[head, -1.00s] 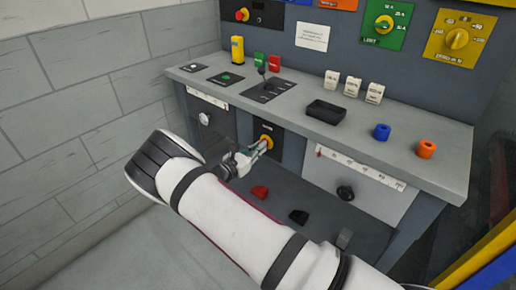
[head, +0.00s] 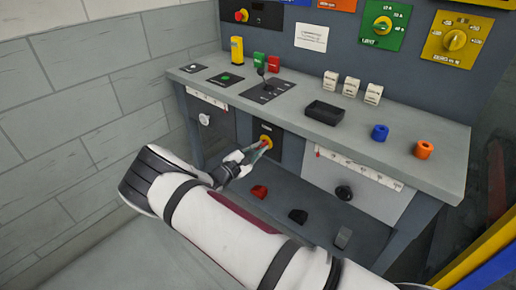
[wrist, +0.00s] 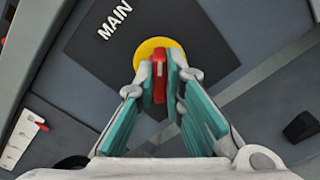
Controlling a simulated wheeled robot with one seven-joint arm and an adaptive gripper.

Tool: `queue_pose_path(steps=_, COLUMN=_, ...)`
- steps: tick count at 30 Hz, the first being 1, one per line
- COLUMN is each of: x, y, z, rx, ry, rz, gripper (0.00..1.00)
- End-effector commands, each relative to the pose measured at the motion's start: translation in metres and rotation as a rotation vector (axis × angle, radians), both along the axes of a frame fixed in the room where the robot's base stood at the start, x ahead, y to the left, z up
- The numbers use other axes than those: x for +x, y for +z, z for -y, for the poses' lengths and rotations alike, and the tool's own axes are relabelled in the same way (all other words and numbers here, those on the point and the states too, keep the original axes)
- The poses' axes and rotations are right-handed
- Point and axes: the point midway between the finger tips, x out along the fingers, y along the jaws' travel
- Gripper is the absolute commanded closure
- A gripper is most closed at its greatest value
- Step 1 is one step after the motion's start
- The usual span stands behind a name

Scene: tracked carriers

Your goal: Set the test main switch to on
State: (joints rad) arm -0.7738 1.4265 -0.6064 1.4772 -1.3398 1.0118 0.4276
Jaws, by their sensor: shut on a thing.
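The main switch (head: 266,139) is a yellow disc with a red handle on a dark plate, set in the front of the bench below the worktop. In the wrist view the yellow disc (wrist: 150,47) lies beside white lettering that reads MAIN. The red handle (wrist: 159,82) stands between my fingers, turned at a slant to that lettering. My gripper (wrist: 160,74) is shut on the handle, with one teal-padded finger on each side. In the head view my gripper (head: 260,151) reaches the switch from the lower left. The fingers hide part of the disc.
A white scale panel (head: 207,120) with a knob is left of the switch; another with a black knob (head: 344,193) is right. Red (head: 259,191) and black (head: 298,215) pedal-like pieces sit below. The worktop (head: 300,125) overhangs above.

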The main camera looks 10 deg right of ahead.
Motion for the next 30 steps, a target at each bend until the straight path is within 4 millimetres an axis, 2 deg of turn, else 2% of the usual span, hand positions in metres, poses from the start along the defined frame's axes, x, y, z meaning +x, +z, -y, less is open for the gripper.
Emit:
queue_pose_path(steps=18, x=-0.0019, y=-0.003, z=-0.0004, rx=0.329, ry=0.002, rz=0.448, gripper=1.0)
queue_pose_path(steps=30, x=-0.0019, y=-0.0047, z=-0.0004, rx=0.448, ry=0.0, rz=0.61, gripper=1.0)
